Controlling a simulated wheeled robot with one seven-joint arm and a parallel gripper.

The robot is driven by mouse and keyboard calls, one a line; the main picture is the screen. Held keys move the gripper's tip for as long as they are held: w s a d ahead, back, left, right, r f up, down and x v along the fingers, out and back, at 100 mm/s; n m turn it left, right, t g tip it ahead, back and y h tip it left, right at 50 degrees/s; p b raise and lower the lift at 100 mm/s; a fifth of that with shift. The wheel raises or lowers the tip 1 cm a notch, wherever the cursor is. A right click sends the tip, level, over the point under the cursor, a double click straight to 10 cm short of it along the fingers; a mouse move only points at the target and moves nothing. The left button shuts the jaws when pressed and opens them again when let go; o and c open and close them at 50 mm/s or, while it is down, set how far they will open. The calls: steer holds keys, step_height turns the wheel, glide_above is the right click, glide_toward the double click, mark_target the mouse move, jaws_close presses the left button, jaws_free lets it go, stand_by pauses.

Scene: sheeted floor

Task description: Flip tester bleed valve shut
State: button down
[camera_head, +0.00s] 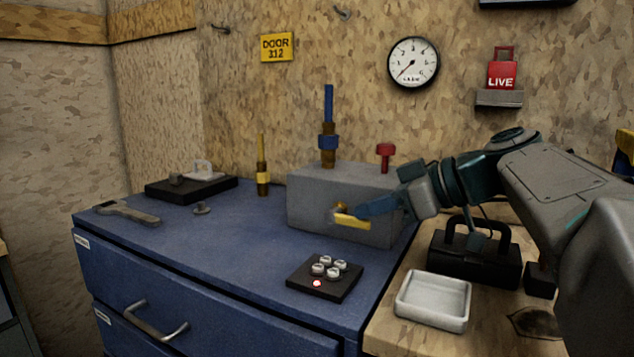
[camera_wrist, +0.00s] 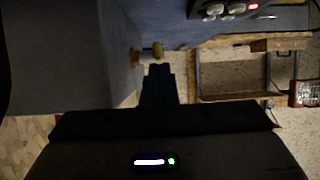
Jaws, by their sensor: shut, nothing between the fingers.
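The grey tester box (camera_head: 315,208) stands on the blue cabinet top, with a brass bleed valve (camera_head: 338,213) on its front face. The valve's yellow lever (camera_head: 352,221) points to the right, roughly level, across the face. My gripper (camera_head: 362,211) is shut and empty, its blue fingertips just above and against or very near the lever; I cannot tell if they touch.
A black pad with several round fittings (camera_head: 328,290) lies in front of the box. A white tray (camera_head: 433,300) and black toolbox (camera_head: 470,258) stand at right. A blue-collared post (camera_head: 328,142) and red knob (camera_head: 385,152) rise above the box.

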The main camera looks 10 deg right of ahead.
steer(key=r+p+v, duration=0.1)
steer(key=p+v, duration=0.3)
steer(key=v, duration=0.7)
steer(key=shift+a+r, duration=0.1)
steer(key=shift+r, duration=0.1)
steer(key=s+a+f+m+g+h+p, duration=0.3)
steer(key=a+p, duration=0.9)
steer(key=p, duration=1.6)
steer(key=s+m+g+h, duration=0.2)
steer(key=s+m+h, duration=0.2)
steer(key=m+h, duration=0.2)
steer(key=shift+s+f+m+h, duration=0.15)
steer(key=shift+s+m+h, duration=0.1)
steer(key=shift+m+h, duration=0.25)
